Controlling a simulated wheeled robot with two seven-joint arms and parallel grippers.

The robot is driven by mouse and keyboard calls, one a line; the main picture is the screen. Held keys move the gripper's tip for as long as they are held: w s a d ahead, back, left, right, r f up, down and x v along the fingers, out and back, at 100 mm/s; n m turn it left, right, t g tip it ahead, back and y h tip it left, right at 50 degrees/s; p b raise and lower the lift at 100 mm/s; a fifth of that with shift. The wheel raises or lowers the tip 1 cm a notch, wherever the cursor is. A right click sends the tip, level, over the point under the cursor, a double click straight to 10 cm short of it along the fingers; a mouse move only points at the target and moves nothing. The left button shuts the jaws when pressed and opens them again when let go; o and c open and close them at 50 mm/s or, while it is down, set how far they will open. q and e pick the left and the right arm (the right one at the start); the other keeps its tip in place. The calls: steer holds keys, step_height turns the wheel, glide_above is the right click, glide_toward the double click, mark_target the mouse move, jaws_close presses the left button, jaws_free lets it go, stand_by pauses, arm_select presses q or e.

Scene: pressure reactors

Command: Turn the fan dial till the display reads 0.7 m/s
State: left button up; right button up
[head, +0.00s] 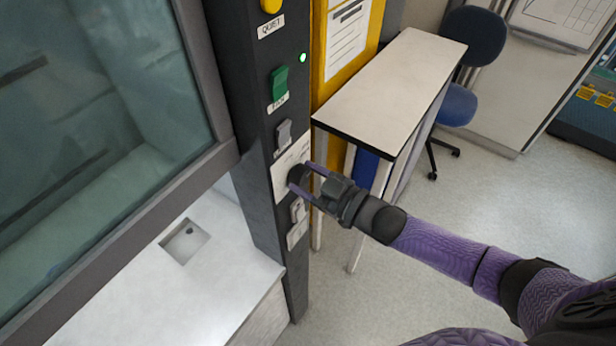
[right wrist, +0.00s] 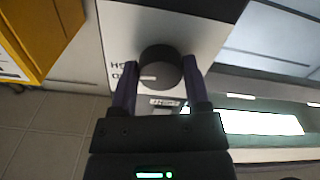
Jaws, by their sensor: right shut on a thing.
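The fan dial (right wrist: 160,66) is a round black knob with a white pointer mark, on a white plate (right wrist: 117,30) with partly covered lettering. In the head view the dial (head: 296,174) shows as a dark knob on the front post of the cabinet. My right gripper (head: 309,181) is shut on the dial; in the right wrist view its purple fingers (right wrist: 158,78) lie on either side of it. No readable display shows in either view. My left gripper is not in view.
The dark post (head: 258,130) also carries a yellow button (head: 271,5), a green switch (head: 279,83), a grey switch (head: 283,133) and another grey switch (head: 297,211) below the dial. A glass sash (head: 90,120) is at left. A narrow white table (head: 395,80) stands close behind my right gripper.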

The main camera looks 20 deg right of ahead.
steer(key=shift+m, duration=0.6)
steer(key=o, duration=1.3)
steer(key=v, duration=1)
steer(key=shift+b, duration=0.3)
